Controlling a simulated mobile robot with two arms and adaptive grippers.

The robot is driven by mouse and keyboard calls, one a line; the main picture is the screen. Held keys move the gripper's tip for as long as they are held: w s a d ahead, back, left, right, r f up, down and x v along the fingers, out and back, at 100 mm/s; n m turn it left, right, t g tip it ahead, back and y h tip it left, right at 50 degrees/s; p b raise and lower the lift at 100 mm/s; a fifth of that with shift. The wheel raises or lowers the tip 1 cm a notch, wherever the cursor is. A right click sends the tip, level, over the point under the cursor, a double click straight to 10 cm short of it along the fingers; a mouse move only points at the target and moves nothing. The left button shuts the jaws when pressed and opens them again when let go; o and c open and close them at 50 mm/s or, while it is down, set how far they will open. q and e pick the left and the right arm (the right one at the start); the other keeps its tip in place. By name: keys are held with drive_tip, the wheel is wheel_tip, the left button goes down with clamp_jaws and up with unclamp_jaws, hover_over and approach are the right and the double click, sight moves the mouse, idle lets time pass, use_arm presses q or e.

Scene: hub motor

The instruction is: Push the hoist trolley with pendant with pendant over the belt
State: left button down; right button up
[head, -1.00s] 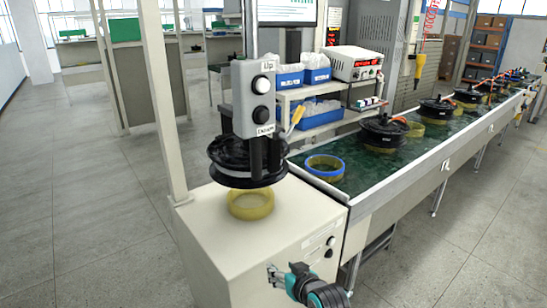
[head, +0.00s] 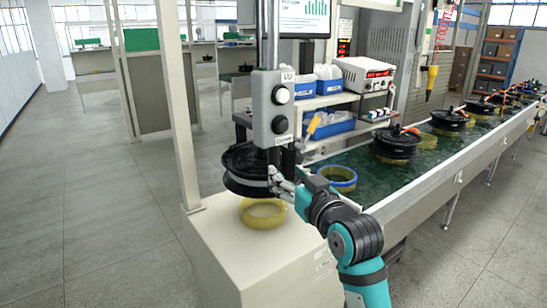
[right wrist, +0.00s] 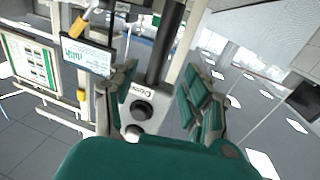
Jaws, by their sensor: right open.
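The grey hoist pendant (head: 272,108) with its round buttons hangs upright on a pole above the white cabinet. A black hub motor (head: 245,172) hangs below it, over a yellow ring (head: 263,213) on the cabinet top. My right gripper (head: 280,180) is open at the pendant's lower end, beside the hub motor; contact cannot be told. In the right wrist view, the pendant (right wrist: 143,108) shows between the spread fingers of my right gripper (right wrist: 165,95). The green belt (head: 375,190) runs to the right of the cabinet. My left gripper is not in view.
A blue-rimmed ring (head: 337,178) sits at the near end of the belt. Several hub motors, such as the nearest (head: 396,146), stand farther along it. A shelf with blue bins (head: 327,124) is behind. A white post (head: 178,110) rises left of the hoist.

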sight(276, 165)
drive_tip(key=p+x, duration=0.1)
drive_tip(key=x, duration=0.7)
drive_tip(key=shift+w+f, duration=0.1)
drive_tip(key=shift+w, duration=0.05)
clamp_jaws()
drive_tip(key=shift+w+a+f, duration=0.1)
drive_tip(key=shift+w+f, duration=0.05)
drive_tip(key=shift+f, duration=0.05)
